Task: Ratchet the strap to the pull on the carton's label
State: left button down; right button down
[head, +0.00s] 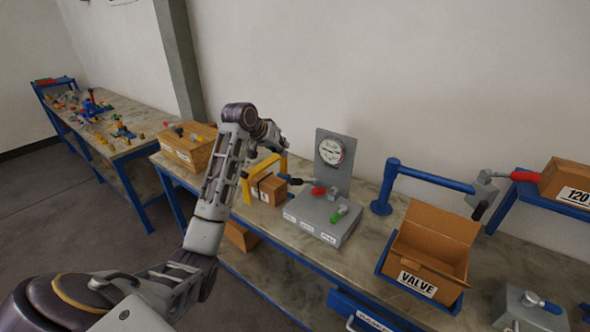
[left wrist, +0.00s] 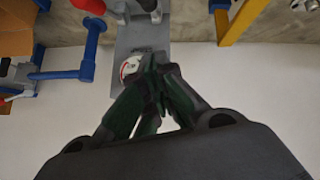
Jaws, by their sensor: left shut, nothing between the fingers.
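The small brown carton (head: 269,189) stands on the bench inside a yellow frame (head: 246,190), with a dark strap across it and a pale label too small to read. Beside it is a grey base (head: 318,220) with a red-handled lever (head: 318,190), a green handle (head: 339,213) and a round dial (head: 331,151) on an upright plate. My left gripper (head: 283,149) is above and behind the carton, left of the dial and apart from both. In the left wrist view my left gripper (left wrist: 154,62) is shut and empty, partly hiding the dial (left wrist: 129,68). My right gripper is out of view.
A blue post with an arm (head: 388,187) stands right of the dial. A carton marked 120 (head: 568,182) is on a blue rack. Another carton (head: 190,146) stands behind my left arm.

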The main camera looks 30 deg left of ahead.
pick_arm(q)
jog(key=shift+w+f, duration=0.1)
jog(key=p, duration=0.3)
send_over(303, 181)
jog(key=s+a, duration=0.2)
jog(key=a, duration=0.1)
jog(key=shift+w+d+f, duration=0.1)
jog(key=shift+f, duration=2.45)
jog(key=shift+w+d+f, duration=0.1)
jog(key=shift+f, duration=2.45)
jog(key=shift+s+f, duration=0.1)
jog(key=shift+f, duration=0.1)
jog(key=shift+s+f+t+b, duration=0.15)
jog(key=shift+s+t+b, duration=0.05)
jog(key=shift+t+b, duration=0.3)
